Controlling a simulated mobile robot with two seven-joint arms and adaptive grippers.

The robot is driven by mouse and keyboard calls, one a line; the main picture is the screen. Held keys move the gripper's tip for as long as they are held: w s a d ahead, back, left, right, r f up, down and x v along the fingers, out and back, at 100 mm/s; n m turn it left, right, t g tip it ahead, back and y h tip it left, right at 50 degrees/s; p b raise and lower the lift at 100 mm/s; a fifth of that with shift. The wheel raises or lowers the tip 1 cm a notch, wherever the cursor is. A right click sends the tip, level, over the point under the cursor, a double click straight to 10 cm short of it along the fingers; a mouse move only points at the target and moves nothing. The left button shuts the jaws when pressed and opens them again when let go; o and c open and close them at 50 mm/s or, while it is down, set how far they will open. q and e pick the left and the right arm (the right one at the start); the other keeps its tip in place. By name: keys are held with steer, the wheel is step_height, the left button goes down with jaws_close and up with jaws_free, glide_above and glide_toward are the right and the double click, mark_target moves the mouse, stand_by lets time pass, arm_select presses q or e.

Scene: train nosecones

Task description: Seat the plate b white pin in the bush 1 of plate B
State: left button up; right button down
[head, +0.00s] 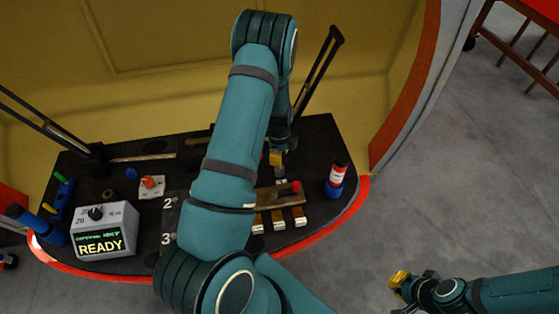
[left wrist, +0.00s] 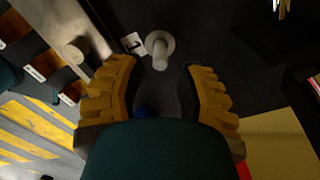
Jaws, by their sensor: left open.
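A pale white pin (left wrist: 158,53) with a round collar at its base stands on the dark surface in the left wrist view. A white label marked 1 (left wrist: 133,43) lies beside it. I cannot tell whether the collar is the bush or part of the pin. My left gripper (left wrist: 160,88) is open, with its yellow fingers on either side just short of the pin and nothing held. In the head view the left gripper (head: 277,158) is over the dark table, and my arm hides the middle. My right gripper (head: 399,281) is off the table at lower right; its jaw state is unclear.
The dark table (head: 325,140) has a red edge. A READY box (head: 105,232), an orange piece on a white pad (head: 150,184), a red-and-blue cylinder (head: 336,180) and white-ended strips (head: 279,222) stand around. Labels 2 and 3 (head: 166,238) show left of my arm.

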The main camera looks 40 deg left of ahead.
arm_select(q)
step_height(320, 180, up, 8)
steer(key=s+d+f+n+h, duration=0.1)
steer(key=s+d+n, duration=0.3)
steer(key=d, duration=0.6)
steer(key=s+d+f+n+t+h, duration=0.1)
steer(key=s+d+n, duration=0.3)
steer(key=d, duration=0.6)
steer(key=s+d+f+n+h, duration=0.1)
steer(key=s+d+f+n, duration=0.2)
steer(key=d+n, duration=0.5)
steer(key=shift+s+d+t+h+p, duration=0.45)
steer(key=shift+s+d, duration=0.35)
steer(key=shift+d, duration=0.45)
